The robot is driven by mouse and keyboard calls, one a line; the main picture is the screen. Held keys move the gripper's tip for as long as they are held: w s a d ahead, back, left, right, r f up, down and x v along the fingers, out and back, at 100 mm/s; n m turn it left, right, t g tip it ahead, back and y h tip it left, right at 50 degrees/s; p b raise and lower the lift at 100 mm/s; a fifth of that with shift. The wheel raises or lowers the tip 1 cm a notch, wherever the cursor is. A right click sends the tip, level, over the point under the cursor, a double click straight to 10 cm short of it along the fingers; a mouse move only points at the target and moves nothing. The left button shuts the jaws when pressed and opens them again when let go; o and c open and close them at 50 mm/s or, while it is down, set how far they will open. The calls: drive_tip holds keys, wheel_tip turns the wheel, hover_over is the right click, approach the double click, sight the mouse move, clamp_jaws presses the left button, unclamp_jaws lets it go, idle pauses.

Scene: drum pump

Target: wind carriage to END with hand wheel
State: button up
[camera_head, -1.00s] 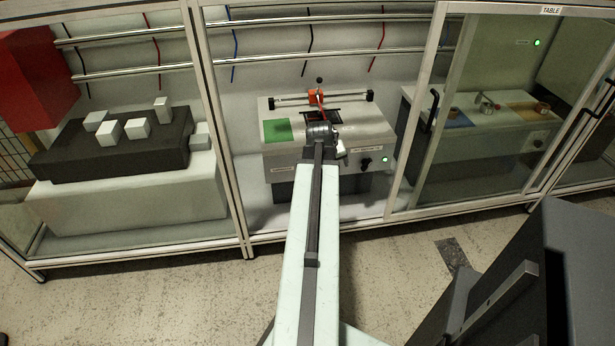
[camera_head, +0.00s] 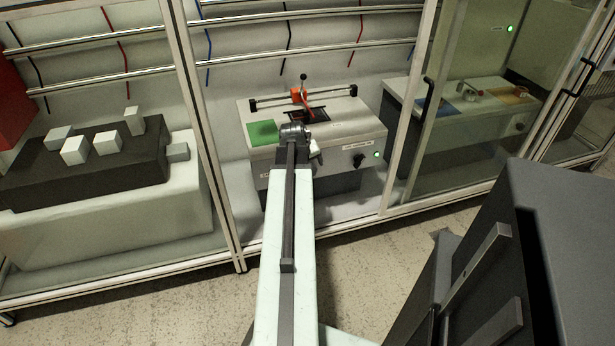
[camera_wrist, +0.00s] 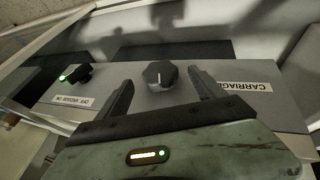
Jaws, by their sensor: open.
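The hand wheel shows in the wrist view as a dark faceted knob (camera_wrist: 160,75) with a pale pointer line, on the grey front panel beside the CARRIAGE label (camera_wrist: 248,86). My gripper (camera_wrist: 160,84) is open, with one finger on each side of the knob. My arm hides the hand wheel in the head view.
The vacuum knob (camera_head: 358,160) and a lit green lamp (camera_head: 377,154) are on the right of the bench front. A green pad (camera_head: 262,133) lies on the bench top. Frame posts (camera_head: 205,140) flank the bay. A dark cabinet (camera_head: 560,240) stands at lower right.

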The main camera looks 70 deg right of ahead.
drive_tip(key=b+x, duration=0.2)
drive_tip(key=x, duration=0.2)
drive_tip(key=shift+a+r, duration=0.1)
drive_tip(key=c, duration=1.4)
drive_tip(key=shift+o, duration=0.2)
